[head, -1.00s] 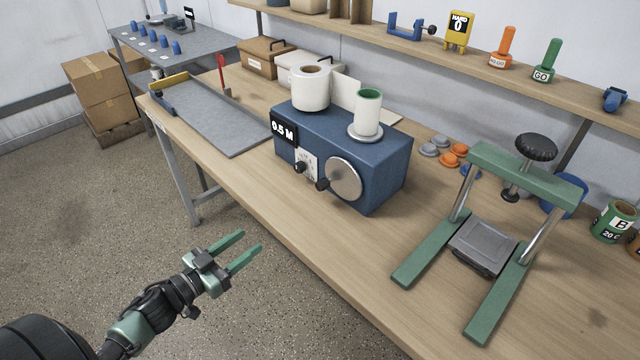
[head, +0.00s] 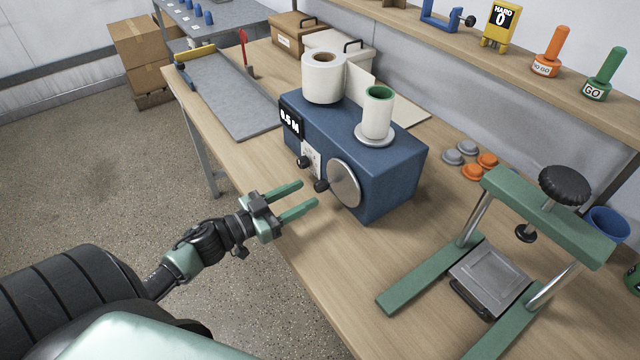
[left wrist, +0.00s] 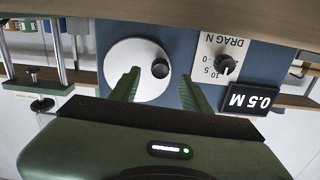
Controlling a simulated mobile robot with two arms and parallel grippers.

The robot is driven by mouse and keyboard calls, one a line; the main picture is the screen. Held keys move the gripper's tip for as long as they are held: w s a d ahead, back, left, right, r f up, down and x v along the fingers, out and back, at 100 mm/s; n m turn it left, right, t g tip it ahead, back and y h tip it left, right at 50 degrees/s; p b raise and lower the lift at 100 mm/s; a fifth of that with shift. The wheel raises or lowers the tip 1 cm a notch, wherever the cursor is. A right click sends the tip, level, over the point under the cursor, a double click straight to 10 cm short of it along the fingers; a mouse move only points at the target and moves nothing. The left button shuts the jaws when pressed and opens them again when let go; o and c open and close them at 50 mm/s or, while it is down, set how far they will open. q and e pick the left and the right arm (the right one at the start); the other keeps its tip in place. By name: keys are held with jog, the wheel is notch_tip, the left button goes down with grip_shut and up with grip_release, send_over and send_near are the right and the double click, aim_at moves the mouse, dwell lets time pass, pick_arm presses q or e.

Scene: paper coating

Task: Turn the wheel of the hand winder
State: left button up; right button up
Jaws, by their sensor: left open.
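The hand winder (head: 395,165) is a blue box on the wooden bench, with a paper roll (head: 323,78) and a green-cored roll (head: 377,112) on top. Its grey wheel (head: 345,184) is on the front face, with a black knob (head: 321,185) near the rim. My left gripper (head: 308,195) is open and empty, just in front of the wheel and knob. In the left wrist view the wheel (left wrist: 135,82) and its knob (left wrist: 160,68) lie between and beyond the open fingers (left wrist: 160,88). My right gripper is not in view.
A green press (head: 545,215) stands on the bench to the right. A grey plate (head: 230,105) lies at the left end. The bench front edge runs below my left gripper.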

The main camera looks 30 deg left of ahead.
aim_at(316, 188)
pick_arm(q)
jog(key=x, duration=0.4)
jog(key=shift+w+d+p, duration=0.1)
jog(key=shift+w+p, duration=0.2)
jog(key=shift+w, duration=0.1)
grip_shut()
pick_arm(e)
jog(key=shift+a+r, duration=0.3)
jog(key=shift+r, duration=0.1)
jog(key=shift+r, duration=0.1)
